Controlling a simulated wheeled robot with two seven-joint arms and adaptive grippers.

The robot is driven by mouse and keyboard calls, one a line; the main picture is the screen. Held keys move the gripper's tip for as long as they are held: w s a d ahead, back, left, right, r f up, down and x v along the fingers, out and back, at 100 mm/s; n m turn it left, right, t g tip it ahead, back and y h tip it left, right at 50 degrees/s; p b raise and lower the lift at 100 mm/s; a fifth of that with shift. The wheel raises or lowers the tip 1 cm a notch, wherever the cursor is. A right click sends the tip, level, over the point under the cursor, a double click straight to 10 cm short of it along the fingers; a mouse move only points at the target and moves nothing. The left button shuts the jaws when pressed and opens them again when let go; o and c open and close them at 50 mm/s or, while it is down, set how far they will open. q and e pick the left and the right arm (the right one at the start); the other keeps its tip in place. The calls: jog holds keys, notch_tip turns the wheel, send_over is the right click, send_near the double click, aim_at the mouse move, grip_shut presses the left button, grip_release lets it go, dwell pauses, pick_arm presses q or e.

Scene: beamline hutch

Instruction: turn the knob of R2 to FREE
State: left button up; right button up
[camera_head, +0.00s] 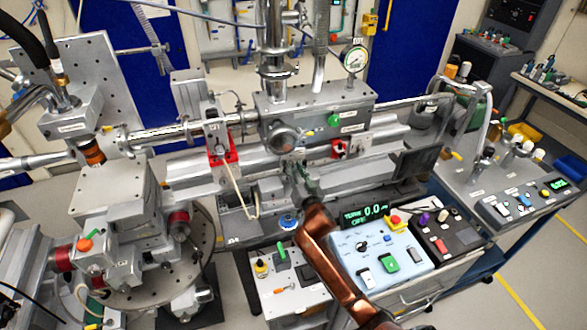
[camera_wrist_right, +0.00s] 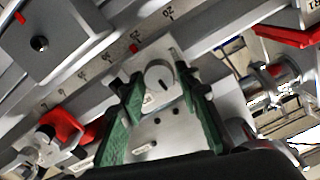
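A round pale knob (camera_wrist_right: 160,74) with a dark pointer line sits on a light metal block (camera_wrist_right: 165,125) in the right wrist view. A small label beside it is too small to read, so I cannot confirm R2. My right gripper (camera_wrist_right: 161,88) has its two green fingers spread apart, one on either side of the knob as seen from the wrist. I cannot tell whether they touch it. In the head view the right gripper (camera_head: 299,172) is at the middle of the rail, at the end of the copper arm, and the knob cannot be made out there. My left gripper is out of view.
A numbered scale (camera_wrist_right: 110,56) runs along the rail by the knob. A red bracket (camera_head: 222,152) stands left along the rail. Below are control boxes with a green display (camera_head: 366,214) and a red emergency button (camera_head: 395,222). A pressure gauge (camera_head: 355,58) stands above.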

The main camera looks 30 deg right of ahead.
jog(key=c, duration=0.3)
grip_shut()
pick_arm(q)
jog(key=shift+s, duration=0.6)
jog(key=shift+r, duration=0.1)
pick_arm(e)
jog(key=n+p, duration=0.1)
jog(key=n, duration=0.2)
jog(key=shift+a+p, duration=0.1)
jog(key=shift+p, duration=0.3)
jog(key=n+p, duration=0.1)
jog(key=n, duration=0.3)
jog(key=n+p, duration=0.1)
jog(key=n, duration=0.4)
jog(key=shift+a+f, duration=0.15)
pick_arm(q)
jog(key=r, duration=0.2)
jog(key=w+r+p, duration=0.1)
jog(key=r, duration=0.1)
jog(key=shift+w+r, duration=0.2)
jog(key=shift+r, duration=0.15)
pick_arm(e)
jog(key=n, duration=0.5)
jog(key=shift+w+a+f+n, duration=0.1)
jog(key=shift+n, duration=0.3)
